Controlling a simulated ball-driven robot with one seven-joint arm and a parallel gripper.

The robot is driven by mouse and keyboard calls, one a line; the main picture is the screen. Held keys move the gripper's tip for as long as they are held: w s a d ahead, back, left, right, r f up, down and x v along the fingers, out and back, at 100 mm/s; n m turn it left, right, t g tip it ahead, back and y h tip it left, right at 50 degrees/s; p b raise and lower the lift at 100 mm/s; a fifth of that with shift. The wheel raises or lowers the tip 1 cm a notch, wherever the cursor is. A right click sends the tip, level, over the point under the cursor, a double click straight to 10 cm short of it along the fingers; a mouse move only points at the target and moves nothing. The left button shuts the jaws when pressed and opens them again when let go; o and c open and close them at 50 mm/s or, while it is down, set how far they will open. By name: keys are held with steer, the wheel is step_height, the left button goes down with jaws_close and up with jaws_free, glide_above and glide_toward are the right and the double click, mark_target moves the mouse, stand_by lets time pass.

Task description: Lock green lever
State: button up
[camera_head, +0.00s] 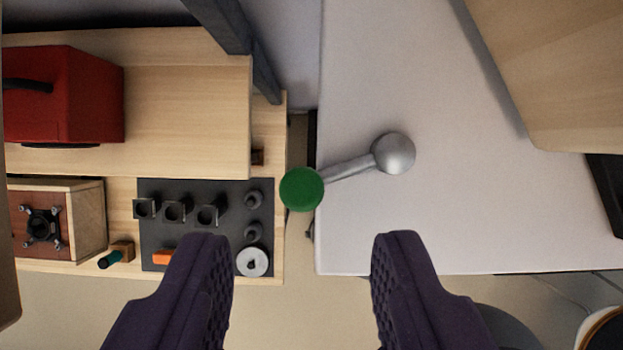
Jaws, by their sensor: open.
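The green lever's round green knob (301,189) shows near the middle of the view. Its grey metal rod (347,169) runs up and to the right to a grey ball-shaped base (393,153) on a white surface. The knob reaches past the left edge of that surface. My gripper (303,240) has its two dark purple fingers wide apart at the bottom of the view. The knob lies just above the gap between the fingertips, and no finger touches it. Nothing is held.
A dark panel (180,190) with switches and knobs is at the left. A red box (75,95) stands on the wooden shelf (185,100). A wooden box with a speaker (42,228) is at the lower left. The white surface (480,220) is largely clear.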

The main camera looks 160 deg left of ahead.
mark_target(302, 197)
steer(key=x, duration=0.5)
steer(key=shift+w+p, duration=0.1)
steer(key=shift+p, duration=0.2)
jaws_close()
